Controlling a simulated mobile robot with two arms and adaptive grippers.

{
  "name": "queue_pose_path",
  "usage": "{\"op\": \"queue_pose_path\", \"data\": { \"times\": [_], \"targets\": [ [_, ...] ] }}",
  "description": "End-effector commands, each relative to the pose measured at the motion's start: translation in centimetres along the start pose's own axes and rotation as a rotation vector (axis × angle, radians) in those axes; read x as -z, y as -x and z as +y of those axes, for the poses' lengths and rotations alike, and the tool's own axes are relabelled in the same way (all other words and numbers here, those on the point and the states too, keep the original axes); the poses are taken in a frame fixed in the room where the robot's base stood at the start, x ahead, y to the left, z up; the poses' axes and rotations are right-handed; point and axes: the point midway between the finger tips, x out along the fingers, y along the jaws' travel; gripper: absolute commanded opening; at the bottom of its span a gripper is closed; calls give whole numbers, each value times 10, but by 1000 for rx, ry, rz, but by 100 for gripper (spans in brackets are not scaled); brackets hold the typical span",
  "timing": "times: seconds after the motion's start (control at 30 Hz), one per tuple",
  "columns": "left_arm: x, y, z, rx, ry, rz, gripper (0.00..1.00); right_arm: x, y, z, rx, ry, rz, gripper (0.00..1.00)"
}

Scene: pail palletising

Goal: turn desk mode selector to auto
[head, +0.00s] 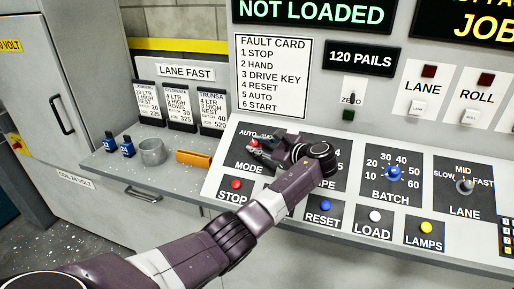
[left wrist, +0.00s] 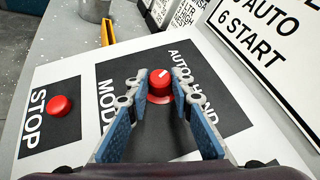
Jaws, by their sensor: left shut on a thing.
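The mode selector is a red knob (left wrist: 160,84) on a black plate (left wrist: 120,75) lettered MODE, with AUTO and HAND along its other side. In the left wrist view the knob sits between the two fingers of my left gripper (left wrist: 159,92), which are closed on it. A short white mark shows on the knob's top; I cannot tell exactly which word it points to. In the head view my left gripper (head: 260,146) reaches over the mode plate and covers most of the knob and the HAND lettering; AUTO stays readable. My right gripper is not in view.
A red STOP button (left wrist: 59,106) is beside the mode plate. The blue RESET button (head: 324,205) and BATCH knob (head: 393,173) are to the right along the sloped desk. A grey cup (head: 152,151) and orange block (head: 194,158) lie on the left ledge.

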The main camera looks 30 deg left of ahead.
Motion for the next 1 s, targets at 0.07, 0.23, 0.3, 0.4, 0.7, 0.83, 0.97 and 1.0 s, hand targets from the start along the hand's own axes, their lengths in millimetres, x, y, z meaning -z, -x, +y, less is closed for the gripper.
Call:
{"op": "queue_pose_path", "data": {
  "times": [0.07, 0.23, 0.3, 0.4, 0.7, 0.83, 0.97, 1.0],
  "targets": [
    [1, 0, -1, -32, 19, 0, 0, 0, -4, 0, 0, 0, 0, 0],
    [1, 0, -1, -77, 45, 1, 0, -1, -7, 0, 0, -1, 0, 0],
    [0, 0, -2, -89, 52, 0, 0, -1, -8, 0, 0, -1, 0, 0],
    [0, -1, -1, -100, 57, 0, 0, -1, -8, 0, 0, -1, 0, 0],
    [0, -1, -2, -106, 62, 0, 0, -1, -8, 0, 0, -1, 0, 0],
    [-1, -1, -2, -106, 61, 0, 0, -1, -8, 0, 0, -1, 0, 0],
    [0, -1, -2, -105, 61, 0, 34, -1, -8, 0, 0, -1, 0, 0],
    [0, -1, -2, -105, 61, 0, 39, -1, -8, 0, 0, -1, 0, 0]
  ]
}}
